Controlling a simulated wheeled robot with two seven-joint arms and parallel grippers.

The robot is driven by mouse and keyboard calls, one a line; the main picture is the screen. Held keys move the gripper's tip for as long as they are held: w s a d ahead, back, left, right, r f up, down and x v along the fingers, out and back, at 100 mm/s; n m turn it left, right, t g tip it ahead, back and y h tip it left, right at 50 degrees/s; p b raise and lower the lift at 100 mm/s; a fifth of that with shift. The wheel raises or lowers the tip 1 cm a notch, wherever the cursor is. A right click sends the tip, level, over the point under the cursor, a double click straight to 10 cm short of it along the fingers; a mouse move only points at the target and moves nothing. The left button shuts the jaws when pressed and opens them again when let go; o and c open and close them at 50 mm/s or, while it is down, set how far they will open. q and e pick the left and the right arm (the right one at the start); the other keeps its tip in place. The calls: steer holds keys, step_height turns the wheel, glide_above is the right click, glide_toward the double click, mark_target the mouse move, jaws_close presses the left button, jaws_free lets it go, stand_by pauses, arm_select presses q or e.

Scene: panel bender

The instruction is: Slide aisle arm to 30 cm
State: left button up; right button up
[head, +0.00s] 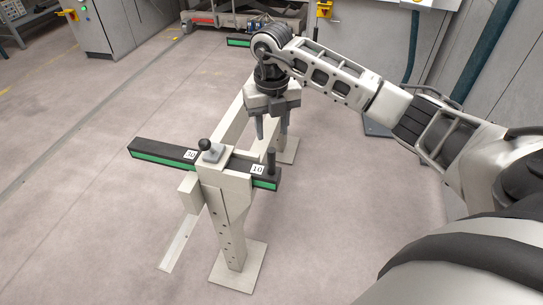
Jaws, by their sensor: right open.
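A black bar with a green side (160,151) lies across the top of a pale post; it looks like the aisle arm. It carries white labels, 30 (190,154) left of the post top and 10 (257,169) near its right end. A dark upright peg (271,162) stands at the right end, beside the 10. A black ball knob (205,144) sits on a grey block on the post. My right gripper (272,135) points down, open and empty, with its fingertips just above the peg in the picture; depth is hard to judge. My left gripper is out of view.
The pale stand (230,220) has a foot plate on the floor, and a beam runs back from it beneath my right gripper. A second green-sided bar (238,42) shows at the back. Grey cabinets (112,25) stand behind. The floor left is clear.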

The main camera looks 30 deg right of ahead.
mark_target(272, 158)
step_height(272, 158, down, 10)
steer(key=shift+f, duration=0.2)
jaws_close()
